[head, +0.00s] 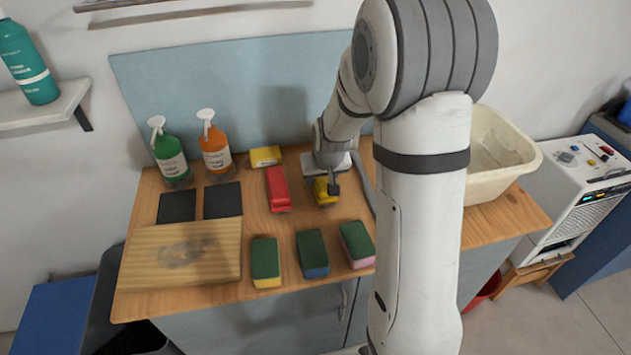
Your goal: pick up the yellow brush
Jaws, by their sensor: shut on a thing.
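The yellow brush (321,194) is at the middle right of the wooden counter, partly hidden by my gripper. My gripper (328,184) points down over it and is shut on it. I cannot tell whether the brush touches the counter or is slightly above it. A red brush (278,190) lies just to its left, apart from it. A small yellow block (265,156) sits behind the red brush near the back panel.
Three green-topped sponges (312,253) lie along the front of the counter (180,296). A stained wooden board (182,253), two dark pads (222,200) and two spray bottles (215,150) are at left. A cream basin (497,155) stands at right, behind my arm.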

